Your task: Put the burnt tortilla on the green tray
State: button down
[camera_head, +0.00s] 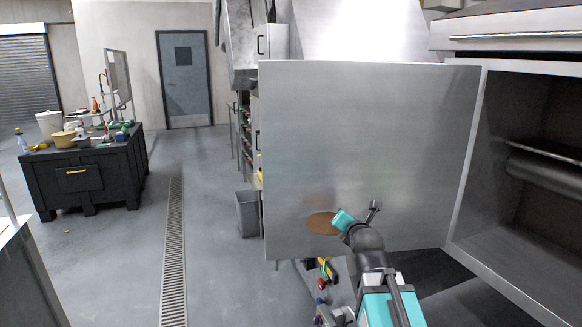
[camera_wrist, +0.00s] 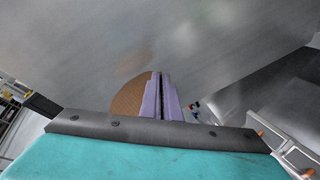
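The tortilla, a thin brown disc (camera_head: 320,224), is held out in front of the large metal door panel. It also shows in the wrist view (camera_wrist: 130,97), pressed against the left side of the purple fingers. My gripper (camera_wrist: 161,94) has its fingers close together and appears shut on the tortilla's edge. In the head view my gripper (camera_head: 342,220) is at the end of the arm, near the panel's lower part.
The metal door panel (camera_head: 365,130) stands close in front of the arm, attached to an open metal cabinet (camera_head: 520,240) at right. A dark table (camera_head: 95,180) with bowls and bottles stands at far left. A grey bin (camera_head: 248,213) is beside the panel.

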jog(key=d, duration=0.7)
jog(key=shift+s, duration=0.1)
dwell(0.5)
